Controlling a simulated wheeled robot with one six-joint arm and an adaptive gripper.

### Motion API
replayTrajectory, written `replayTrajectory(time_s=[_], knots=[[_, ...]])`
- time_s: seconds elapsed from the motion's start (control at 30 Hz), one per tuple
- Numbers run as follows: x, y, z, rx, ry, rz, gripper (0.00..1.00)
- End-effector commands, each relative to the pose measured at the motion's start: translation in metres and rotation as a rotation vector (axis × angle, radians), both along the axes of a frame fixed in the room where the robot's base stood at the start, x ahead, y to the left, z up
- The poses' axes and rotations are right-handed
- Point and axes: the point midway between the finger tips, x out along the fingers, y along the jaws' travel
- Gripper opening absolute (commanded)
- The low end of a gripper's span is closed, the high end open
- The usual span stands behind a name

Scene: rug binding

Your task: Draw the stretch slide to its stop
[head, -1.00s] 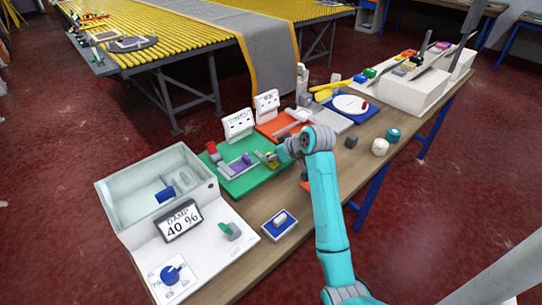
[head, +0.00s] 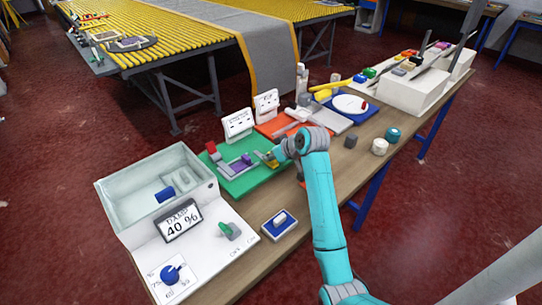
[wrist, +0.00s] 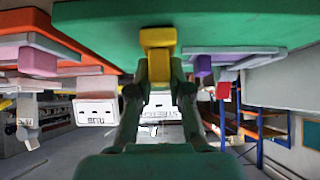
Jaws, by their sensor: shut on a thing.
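The green board (head: 262,172) stands on the bench with a white sign (head: 238,124) behind it. In the wrist view, which is upside down, the sign lettering reads like "STRETCH" (wrist: 160,132). A yellow piece (wrist: 158,38), apparently the stretch slide's grip, is on the green board (wrist: 100,22). My gripper (wrist: 159,68) is shut on the yellow piece, with a finger on each side. In the head view my gripper (head: 277,158) is at the board's right end and partly hides the piece. A purple block (head: 246,159) and a red block (head: 211,147) are on the board to its left.
An orange board (head: 278,127) with its own sign (head: 266,103) is behind and right. A white tray unit (head: 120,205) with a "DAMP 40 %" display is at the left. A blue pad (head: 279,224) lies in front. A dark block (head: 351,141) and round pieces stand right of my arm.

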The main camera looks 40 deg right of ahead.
Motion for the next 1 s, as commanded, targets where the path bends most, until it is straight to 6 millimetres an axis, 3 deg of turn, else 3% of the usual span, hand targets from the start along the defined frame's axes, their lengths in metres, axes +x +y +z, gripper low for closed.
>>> replayTrajectory(time_s=[0.3, 0.67, 0.7, 0.77, 1.0], knots=[[0.002, -0.057, 0.0, -0.001, 0.001, -0.005, 0.0], [0.002, -0.064, 0.001, -0.003, -0.001, -0.005, 0.0], [0.002, -0.065, 0.001, -0.004, -0.001, -0.006, 0.28], [0.002, -0.065, 0.001, -0.004, -0.001, -0.006, 0.43], [0.002, -0.063, 0.0, -0.002, 0.0, -0.004, 0.44]])
